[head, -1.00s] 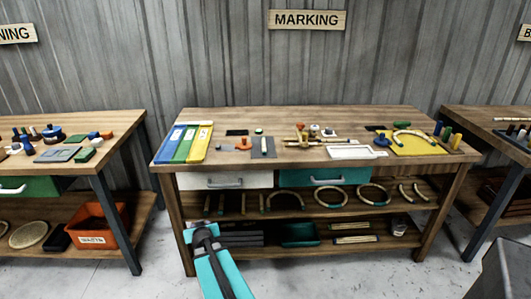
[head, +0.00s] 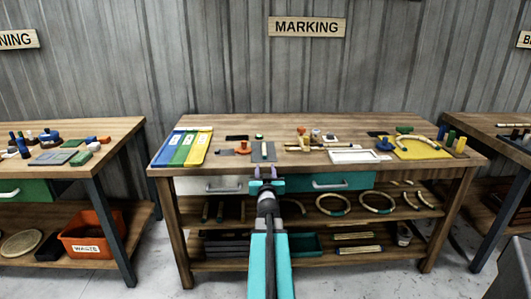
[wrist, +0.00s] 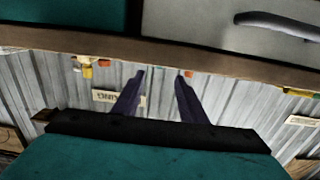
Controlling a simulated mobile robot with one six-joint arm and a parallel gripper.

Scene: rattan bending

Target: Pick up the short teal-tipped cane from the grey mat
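The short cane (head: 264,149) is a small pale stick lying lengthwise on the grey mat (head: 257,157), left of the middle of the marking bench. Its teal tip is too small to make out. My gripper (head: 265,171) is in front of the bench's front edge, roughly in line with the mat and apart from the cane. In the wrist view my gripper (wrist: 161,77) has its two dark fingers spread with nothing between them. The wrist view is upside down and shows the bench edge and drawer fronts; the cane cannot be made out there.
An orange-red piece (head: 243,147) stands just left of the mat. Blue, green and yellow boards (head: 183,147) lie at the left end. A white tray (head: 355,156) and a yellow mat (head: 418,150) are to the right. The bench edge (wrist: 200,61) lies between my gripper and the bench top.

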